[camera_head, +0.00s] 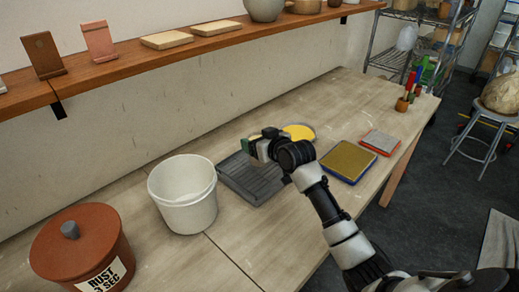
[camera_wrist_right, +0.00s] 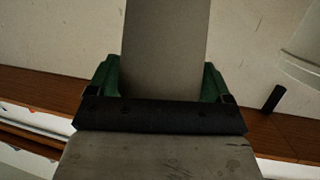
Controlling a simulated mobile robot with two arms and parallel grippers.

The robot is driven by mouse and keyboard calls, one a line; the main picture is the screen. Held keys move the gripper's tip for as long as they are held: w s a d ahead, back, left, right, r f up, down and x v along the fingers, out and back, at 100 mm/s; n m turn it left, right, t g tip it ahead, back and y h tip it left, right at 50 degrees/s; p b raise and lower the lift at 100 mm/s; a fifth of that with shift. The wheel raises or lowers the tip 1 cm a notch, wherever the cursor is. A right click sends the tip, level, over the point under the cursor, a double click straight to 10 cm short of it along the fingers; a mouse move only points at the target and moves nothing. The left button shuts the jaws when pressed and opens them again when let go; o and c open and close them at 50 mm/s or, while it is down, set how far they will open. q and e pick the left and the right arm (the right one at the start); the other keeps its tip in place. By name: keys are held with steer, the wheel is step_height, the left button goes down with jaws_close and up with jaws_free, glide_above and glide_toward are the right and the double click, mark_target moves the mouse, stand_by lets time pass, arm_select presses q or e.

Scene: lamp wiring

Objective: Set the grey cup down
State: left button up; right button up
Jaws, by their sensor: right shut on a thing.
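My right gripper (camera_head: 257,146) is above the back edge of a dark grey slatted tray (camera_head: 252,186) on the bench. In the right wrist view its green fingers (camera_wrist_right: 160,85) are closed on both sides of a plain grey piece (camera_wrist_right: 166,40), which I take to be the grey cup. Only part of its smooth side shows there; its rim and base are out of sight. In the head view the cup is hidden by the gripper or too small to make out. I cannot tell whether it touches anything below. My left gripper is not in view.
A white bucket (camera_head: 183,200) stands left of the tray, and a rust-brown lidded pot (camera_head: 80,250) front left. A yellow dish (camera_head: 299,131) lies behind my right arm; a blue-edged tray (camera_head: 348,161) is to the right. A wall shelf (camera_head: 150,57) runs above.

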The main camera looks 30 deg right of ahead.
step_height(320, 180, down, 3)
steer(key=shift+r, duration=0.15)
steer(key=shift+f, duration=0.5)
steer(key=shift+f, duration=0.1)
steer(key=o, duration=1)
steer(key=shift+c, duration=0.2)
steer(key=shift+r+p, duration=0.2)
steer(key=shift+p, duration=0.1)
steer(key=shift+s, duration=0.35)
steer(key=b+v, duration=0.1)
steer(key=v, duration=1)
steer(key=shift+s, duration=0.2)
